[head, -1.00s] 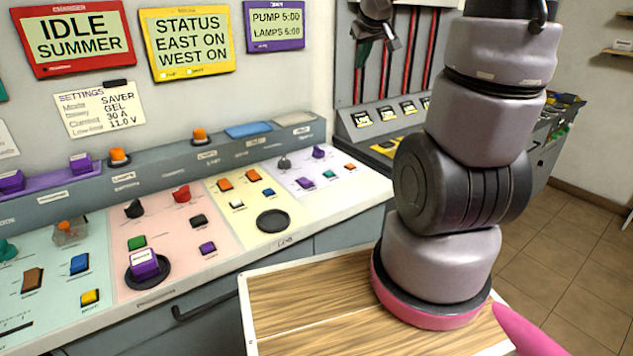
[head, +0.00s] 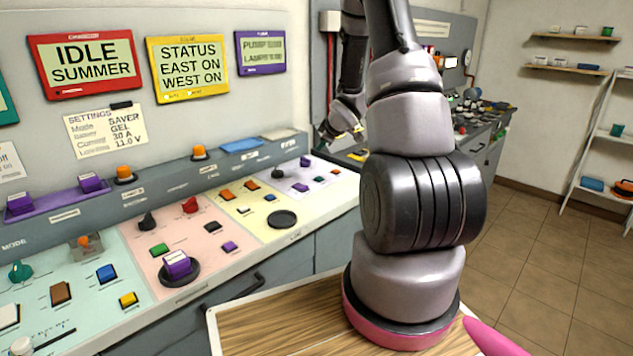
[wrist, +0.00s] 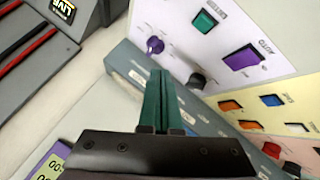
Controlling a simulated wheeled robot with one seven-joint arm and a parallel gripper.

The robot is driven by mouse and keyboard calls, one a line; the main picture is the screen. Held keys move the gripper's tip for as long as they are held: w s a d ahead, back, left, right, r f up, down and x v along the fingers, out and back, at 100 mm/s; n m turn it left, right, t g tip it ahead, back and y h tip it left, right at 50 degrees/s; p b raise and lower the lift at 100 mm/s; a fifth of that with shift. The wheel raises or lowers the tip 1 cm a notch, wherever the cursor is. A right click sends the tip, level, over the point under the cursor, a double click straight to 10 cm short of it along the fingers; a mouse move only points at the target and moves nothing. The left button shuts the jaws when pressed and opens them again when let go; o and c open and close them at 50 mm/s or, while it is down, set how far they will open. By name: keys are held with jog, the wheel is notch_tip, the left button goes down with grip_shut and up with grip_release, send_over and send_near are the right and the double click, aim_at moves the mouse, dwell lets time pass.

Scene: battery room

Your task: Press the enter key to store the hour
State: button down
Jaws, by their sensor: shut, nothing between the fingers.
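The lilac panel (head: 327,187) at the right end of the sloping desk carries a green key (head: 320,180), a larger purple key (head: 300,188), a purple knob (head: 305,161) and a dark knob (head: 277,172). In the wrist view, the green key (wrist: 204,21) has a small label beside it that may read enter. The purple key (wrist: 244,57) lies to its right. My gripper (wrist: 161,75) is shut and empty, its green fingers close together over the desk's back ledge, apart from the keys. The purple display (head: 262,53) seems to show pump and lamps lines, with blurred digits.
A yellow panel (head: 252,208) with orange and blue keys and a round dark pad adjoins the lilac one. A purple block (head: 178,264) stands on the pink panel. My arm rises in front of the right side. Open floor (head: 530,235) lies at right.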

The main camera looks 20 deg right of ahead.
aim_at(321, 179)
jog(key=shift+f, duration=4.4)
jog(key=shift+f, duration=0.1)
jog(key=shift+f, duration=0.3)
jog(key=shift+f, duration=0.5)
jog(key=shift+r, duration=0.9)
jog(key=shift+r, duration=2.5)
